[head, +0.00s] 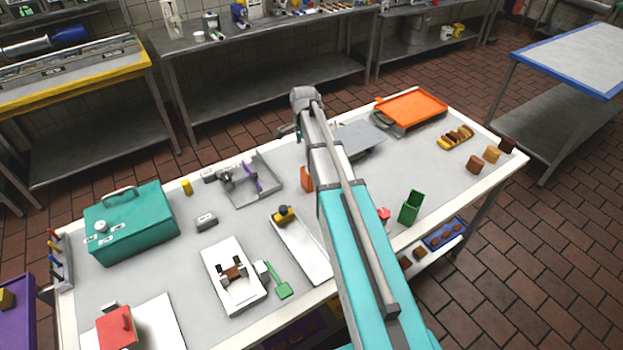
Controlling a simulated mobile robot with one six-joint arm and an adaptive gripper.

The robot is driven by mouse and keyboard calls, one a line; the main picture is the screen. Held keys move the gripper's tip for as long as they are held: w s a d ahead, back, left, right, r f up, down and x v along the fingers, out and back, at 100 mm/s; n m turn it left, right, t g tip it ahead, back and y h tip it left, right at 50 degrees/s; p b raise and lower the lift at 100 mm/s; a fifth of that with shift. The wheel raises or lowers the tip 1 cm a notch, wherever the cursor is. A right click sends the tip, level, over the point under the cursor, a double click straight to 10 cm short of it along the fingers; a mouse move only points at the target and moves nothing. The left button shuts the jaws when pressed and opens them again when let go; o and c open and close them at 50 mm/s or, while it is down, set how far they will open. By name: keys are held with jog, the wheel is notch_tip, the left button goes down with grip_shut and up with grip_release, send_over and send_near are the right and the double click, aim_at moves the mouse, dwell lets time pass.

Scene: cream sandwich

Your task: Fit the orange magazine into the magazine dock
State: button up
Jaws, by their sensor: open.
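An orange upright piece (306,178), which looks like the magazine, stands on the table just left of my arm, and my arm hides part of it. I cannot tell for sure which fixture is the magazine dock. A grey machine with a flat top (360,138) is partly hidden behind my arm, and a flat orange tray (412,108) lies at its far right. My arm reaches up the middle of the view and bends down at its far end. My gripper's fingers do not show; the arm covers that area.
A grey bracketed fixture with a purple part (262,188) stands left of the arm. A white tray (303,248), a teal box (131,222), a red block (117,327) and a green open box (411,207) are also on the table.

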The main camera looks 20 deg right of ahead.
aim_at(307, 177)
jog(key=shift+d+f, duration=0.1)
notch_tip(307, 177, down, 8)
jog(key=b, duration=0.8)
jog(key=shift+f+b, duration=0.25)
jog(key=shift+b, duration=0.05)
jog(key=shift+s+f, duration=0.1)
jog(key=shift+f, duration=0.05)
dwell(0.4)
jog(key=f+b, duration=0.3)
jog(key=shift+s, duration=0.3)
jog(key=shift+f+b, duration=0.95)
jog(key=shift+b, duration=0.15)
jog(key=shift+r, duration=0.1)
jog(key=c, duration=1)
jog(key=shift+r, duration=0.15)
jog(key=shift+c, duration=0.2)
